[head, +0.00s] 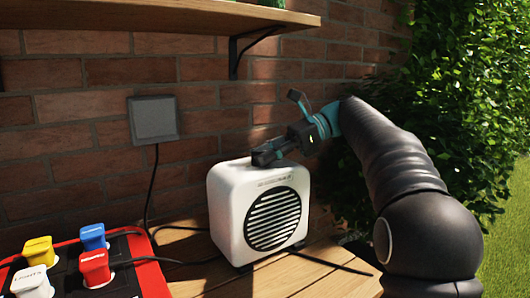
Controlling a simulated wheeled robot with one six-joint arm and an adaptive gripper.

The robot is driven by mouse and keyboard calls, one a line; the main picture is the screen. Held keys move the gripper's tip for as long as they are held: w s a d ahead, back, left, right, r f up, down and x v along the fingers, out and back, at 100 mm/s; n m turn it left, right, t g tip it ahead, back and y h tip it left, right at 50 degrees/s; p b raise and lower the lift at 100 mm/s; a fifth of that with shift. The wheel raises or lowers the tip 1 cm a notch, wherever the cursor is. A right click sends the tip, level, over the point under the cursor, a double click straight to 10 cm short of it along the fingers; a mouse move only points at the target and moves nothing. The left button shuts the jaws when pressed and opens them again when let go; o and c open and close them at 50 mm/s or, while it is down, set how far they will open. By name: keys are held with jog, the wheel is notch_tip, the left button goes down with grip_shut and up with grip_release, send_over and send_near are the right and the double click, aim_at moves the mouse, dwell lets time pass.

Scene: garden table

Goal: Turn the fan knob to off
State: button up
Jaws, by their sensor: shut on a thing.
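A white box fan (227,214) with a round dark grille stands upright on the wooden table. My gripper (264,158) is at the top of the fan, reaching in from the right, with its fingers shut at the fan's upper surface. The knob is not visible; the fingers cover the spot where they meet the fan top. The knob's setting cannot be read from this view.
A red-edged power strip (150,278) with several coloured plugs sits at the lower left. A grey wall box (153,119) has a cable running down. A wooden shelf (150,17) overhangs the brick wall above. Dense leaves (470,110) are at right.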

jog(key=shift+f+n+g+h, duration=0.1)
jog(key=shift+n+g+h, duration=0.2)
jog(key=shift+n+g, duration=0.2)
jog(key=shift+w, duration=0.1)
jog(key=o, duration=1.1)
jog(key=shift+a, duration=0.1)
jog(key=shift+o, duration=0.2)
